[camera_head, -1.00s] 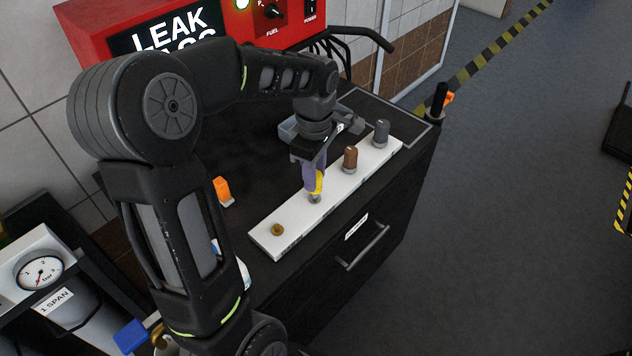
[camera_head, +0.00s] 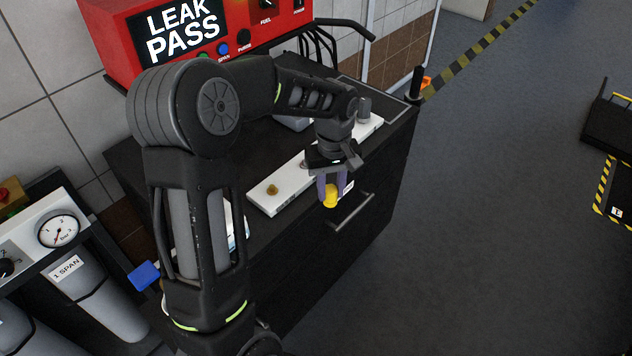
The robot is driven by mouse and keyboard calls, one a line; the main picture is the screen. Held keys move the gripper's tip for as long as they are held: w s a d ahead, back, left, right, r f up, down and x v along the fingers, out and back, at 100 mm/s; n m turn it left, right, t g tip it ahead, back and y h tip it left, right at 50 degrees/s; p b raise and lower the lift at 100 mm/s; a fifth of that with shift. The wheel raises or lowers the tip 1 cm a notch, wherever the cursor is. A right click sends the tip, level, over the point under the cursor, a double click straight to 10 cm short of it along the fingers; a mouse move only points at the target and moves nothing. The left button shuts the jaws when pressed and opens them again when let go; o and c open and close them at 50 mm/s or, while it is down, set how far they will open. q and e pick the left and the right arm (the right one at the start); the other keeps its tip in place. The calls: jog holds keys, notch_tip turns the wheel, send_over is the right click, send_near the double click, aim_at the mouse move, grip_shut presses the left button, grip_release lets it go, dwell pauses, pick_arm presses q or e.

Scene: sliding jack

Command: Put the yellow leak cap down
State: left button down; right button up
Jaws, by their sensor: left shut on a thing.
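The yellow leak cap (camera_head: 331,198) is between the fingers of my left gripper (camera_head: 329,186). The gripper is shut on it and points down. In the picture the cap lies in front of the cabinet's front face, near the drawer handle, apart from the white strip. The white strip (camera_head: 262,197) lies on the black cabinet top, with a small brass fitting (camera_head: 272,189) at its near end. A grey cap (camera_head: 364,107) stands at the far end. My left arm and wrist hide the strip's middle. My right gripper is not in view.
The black cabinet (camera_head: 290,255) has a drawer handle (camera_head: 351,211) on its front. A red machine (camera_head: 125,45) reading "LEAK PASS" stands at the back. A pressure gauge (camera_head: 59,231) is at the left. The grey floor at the right is open.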

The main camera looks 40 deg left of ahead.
pick_arm(q)
jog(key=d+f+m, duration=1)
jog(key=d+f, duration=0.2)
jog(key=d, duration=0.1)
jog(key=shift+w+d+f, duration=0.2)
jog(key=shift+w+f, duration=0.2)
jog(key=shift+w, duration=0.1)
